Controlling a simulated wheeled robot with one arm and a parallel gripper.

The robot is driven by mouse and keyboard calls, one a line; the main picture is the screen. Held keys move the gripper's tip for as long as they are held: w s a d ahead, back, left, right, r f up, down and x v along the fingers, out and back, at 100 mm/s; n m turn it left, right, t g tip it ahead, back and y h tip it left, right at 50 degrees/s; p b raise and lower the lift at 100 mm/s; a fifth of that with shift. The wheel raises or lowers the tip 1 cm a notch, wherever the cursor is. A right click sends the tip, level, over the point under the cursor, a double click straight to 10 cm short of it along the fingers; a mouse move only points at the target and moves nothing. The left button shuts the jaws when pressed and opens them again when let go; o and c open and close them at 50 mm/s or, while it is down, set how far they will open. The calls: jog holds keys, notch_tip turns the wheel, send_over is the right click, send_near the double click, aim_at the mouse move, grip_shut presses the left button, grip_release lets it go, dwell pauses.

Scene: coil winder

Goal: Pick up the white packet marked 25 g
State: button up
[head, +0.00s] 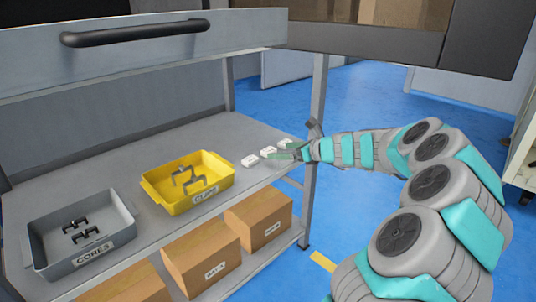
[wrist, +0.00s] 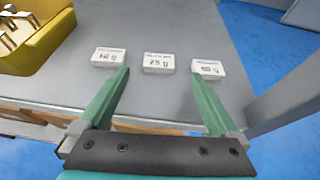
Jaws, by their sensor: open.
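Three small white packets lie in a row on the grey shelf. The middle packet (wrist: 158,63) reads as 25 g in the wrist view; it is also the middle one in the head view (head: 268,152). The left packet (wrist: 108,57) seems to read 10 g, and the right packet (wrist: 208,68) seems to read 50 g. My gripper (wrist: 160,76) is open and empty. Its green fingers point toward the row, with the middle packet ahead, between the fingertips in the picture. In the head view my gripper (head: 285,153) is at the shelf's right end, partly covering the packets there.
A yellow bin (head: 163,196) marked with a label and holding brackets stands left of the packets. A grey bin (head: 40,241) labelled CORES stands further left. Cardboard boxes (head: 202,258) sit on the lower level. A grey upright post (head: 313,160) stands at the shelf's right corner.

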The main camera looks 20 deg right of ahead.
aim_at(271, 151)
jog(key=x, duration=0.4)
jog(key=shift+w+a+f+b, duration=0.1)
jog(key=shift+f+b, duration=0.1)
jog(key=shift+b, duration=0.2)
jog(key=c, duration=1.4)
jog(key=shift+r, duration=0.15)
